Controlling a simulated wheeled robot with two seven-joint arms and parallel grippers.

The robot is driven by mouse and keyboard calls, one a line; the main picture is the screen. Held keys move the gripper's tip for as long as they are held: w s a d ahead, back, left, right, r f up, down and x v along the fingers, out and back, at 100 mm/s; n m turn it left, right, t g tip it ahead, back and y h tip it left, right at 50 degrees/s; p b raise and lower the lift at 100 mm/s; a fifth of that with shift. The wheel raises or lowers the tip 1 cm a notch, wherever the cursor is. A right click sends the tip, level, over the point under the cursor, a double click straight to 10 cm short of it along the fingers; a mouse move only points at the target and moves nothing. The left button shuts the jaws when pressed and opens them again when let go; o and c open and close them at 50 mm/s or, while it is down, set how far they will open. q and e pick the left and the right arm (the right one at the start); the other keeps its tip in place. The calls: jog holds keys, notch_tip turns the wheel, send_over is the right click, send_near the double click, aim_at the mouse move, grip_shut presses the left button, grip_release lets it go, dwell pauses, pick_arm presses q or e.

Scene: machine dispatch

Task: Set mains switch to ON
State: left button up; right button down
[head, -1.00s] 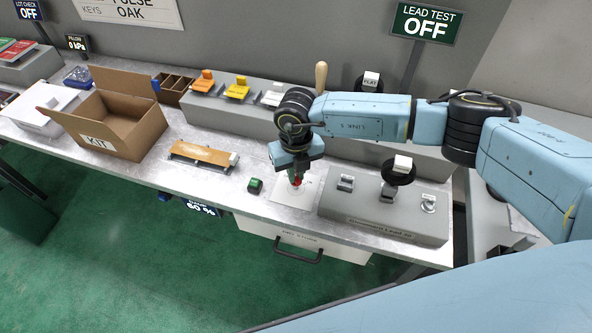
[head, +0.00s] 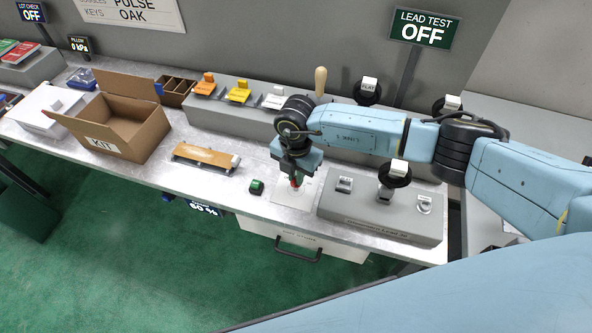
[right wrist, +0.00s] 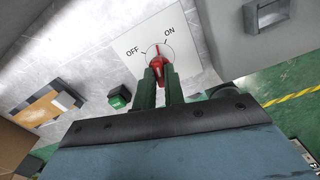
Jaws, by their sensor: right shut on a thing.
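The mains switch is a red rotary knob (right wrist: 158,66) on a white plate (right wrist: 150,38) marked OFF at left and ON at upper right. Its pointer stands between the two labels, seemingly nearer ON. My right gripper (right wrist: 160,78) is shut on the knob, one green finger on each side. In the head view my right gripper (head: 296,180) reaches down over the plate (head: 283,193) on the bench, and the knob is mostly hidden by the fingers. My left gripper is not in view.
A green button (head: 256,187) sits just left of the plate. A grey box with switches (head: 380,218) stands close on the right. An orange-topped fixture (head: 205,157) and an open KIT carton (head: 120,125) lie further left. A drawer (head: 300,240) is below the bench edge.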

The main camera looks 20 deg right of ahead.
jog(key=m+p, duration=0.2)
jog(key=m, duration=0.4)
jog(key=shift+w+r+p, duration=0.1)
jog(key=shift+p, duration=0.2)
dwell(0.4)
jog(key=c, duration=1.5)
grip_release()
notch_tip(320, 180, up, 13)
jog(key=shift+r+b, duration=0.15)
jog(key=shift+b, duration=0.4)
